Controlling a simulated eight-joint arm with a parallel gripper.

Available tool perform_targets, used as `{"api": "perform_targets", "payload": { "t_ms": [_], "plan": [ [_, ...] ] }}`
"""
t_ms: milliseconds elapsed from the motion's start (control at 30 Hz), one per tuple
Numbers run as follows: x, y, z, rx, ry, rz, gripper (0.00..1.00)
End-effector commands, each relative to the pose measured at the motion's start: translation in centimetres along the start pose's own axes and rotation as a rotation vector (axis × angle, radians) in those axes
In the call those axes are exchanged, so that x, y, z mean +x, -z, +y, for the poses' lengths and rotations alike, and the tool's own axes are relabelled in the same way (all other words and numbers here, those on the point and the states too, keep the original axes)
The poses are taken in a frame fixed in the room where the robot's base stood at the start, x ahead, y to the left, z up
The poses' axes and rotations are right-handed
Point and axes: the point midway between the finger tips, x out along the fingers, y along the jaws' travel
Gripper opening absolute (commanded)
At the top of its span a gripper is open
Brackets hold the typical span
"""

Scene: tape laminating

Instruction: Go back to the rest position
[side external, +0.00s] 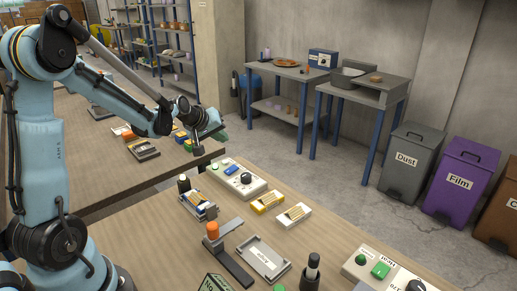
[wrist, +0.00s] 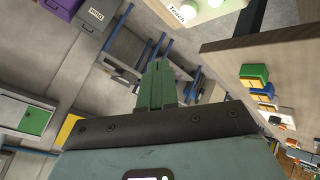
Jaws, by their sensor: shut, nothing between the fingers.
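My gripper (wrist: 159,72) shows in the wrist view as two green fingers pressed together, with nothing between them. In the side external view my arm is bent, and its wrist end hangs in the air near the far table's front corner, above and behind the near table (side external: 146,228). The fingertips are too small to make out clearly there. The wrist view is tilted, with the table edge at its upper right and the fingers pointing towards the floor and bins, clear of any object.
The near table holds an orange-knobbed lever device (side external: 212,232), a grey tray (side external: 263,257), two card holders (side external: 267,202), a black-knobbed box (side external: 243,181) and a green-button panel (side external: 381,270). A second table (side external: 100,150) stands behind. Bins (side external: 410,160) and grey benches stand at the right.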

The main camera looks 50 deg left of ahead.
Motion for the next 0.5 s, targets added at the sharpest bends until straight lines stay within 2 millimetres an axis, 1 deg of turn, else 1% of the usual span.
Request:
{"api": "perform_targets", "payload": {
  "t_ms": [133, 233, 400, 500],
  "plan": [
    [-0.8, -0.7, 0.8, 0.032, -0.001, -0.011, 0.00],
    [-2.3, -2.2, 2.3, 0.102, -0.004, -0.035, 0.00],
    [-6.2, -6.2, 4.9, 0.282, -0.010, -0.089, 0.00],
    [-8.5, -8.6, 5.9, 0.391, -0.016, -0.117, 0.00]
  ]
}}
